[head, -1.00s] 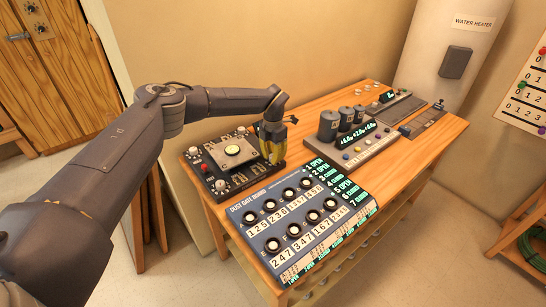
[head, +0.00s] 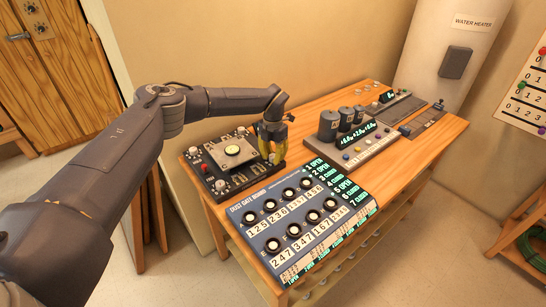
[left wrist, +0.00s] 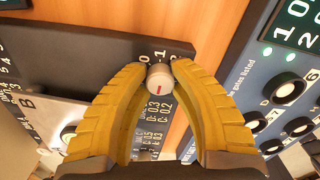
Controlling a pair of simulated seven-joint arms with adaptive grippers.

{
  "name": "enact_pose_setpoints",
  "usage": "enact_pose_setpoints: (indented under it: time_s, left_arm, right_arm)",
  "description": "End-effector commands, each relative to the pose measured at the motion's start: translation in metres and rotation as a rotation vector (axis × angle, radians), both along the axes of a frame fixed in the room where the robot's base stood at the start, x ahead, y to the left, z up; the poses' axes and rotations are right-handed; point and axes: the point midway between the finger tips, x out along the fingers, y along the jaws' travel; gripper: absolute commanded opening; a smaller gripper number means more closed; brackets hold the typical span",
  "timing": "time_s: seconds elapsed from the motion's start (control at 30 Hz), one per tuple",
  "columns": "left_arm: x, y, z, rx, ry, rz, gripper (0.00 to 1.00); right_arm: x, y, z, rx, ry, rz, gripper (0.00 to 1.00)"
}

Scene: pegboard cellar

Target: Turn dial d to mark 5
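A dark control box (head: 213,168) with a raised light plate stands at the table's left end. My left gripper (head: 272,157) points down over its right corner. In the left wrist view, the yellow fingertips of my left gripper (left wrist: 160,68) sit on both sides of a pale round dial (left wrist: 158,85) and appear to touch it. The dial has a red pointer line. My right gripper is not in view.
A blue dust gate board (head: 290,215) with lettered black dials lies close to the box's right. Behind it stands a grey console (head: 375,148) with dark cylinders and coloured buttons. Bare wood (head: 300,125) shows behind the box.

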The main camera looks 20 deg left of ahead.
Motion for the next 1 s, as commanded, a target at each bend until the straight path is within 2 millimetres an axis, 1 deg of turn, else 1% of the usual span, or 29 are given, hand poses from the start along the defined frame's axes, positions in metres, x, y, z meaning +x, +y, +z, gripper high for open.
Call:
enact_pose_setpoints:
  time_s: [0.03,0.23,0.47,0.57,0.67,1.0]
  left_arm:
    - [0.000,0.000,0.000,0.000,-0.001,0.000,0.27]
    - [0.000,0.000,0.000,0.000,0.000,0.000,0.50]
    - [0.000,0.000,0.000,0.000,0.001,-0.001,0.50]
    - [0.000,0.000,0.004,0.000,0.000,-0.001,0.50]
    - [0.000,0.000,0.013,0.000,0.000,-0.001,0.50]
    - [0.001,0.000,0.071,0.000,-0.002,-0.002,0.50]
  right_arm:
    - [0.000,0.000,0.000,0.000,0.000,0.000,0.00]
    - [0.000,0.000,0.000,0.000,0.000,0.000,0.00]
    - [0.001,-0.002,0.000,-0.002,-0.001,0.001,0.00]
    - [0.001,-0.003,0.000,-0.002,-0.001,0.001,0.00]
    - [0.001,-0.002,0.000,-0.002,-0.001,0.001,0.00]
    - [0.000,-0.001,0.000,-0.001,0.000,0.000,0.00]
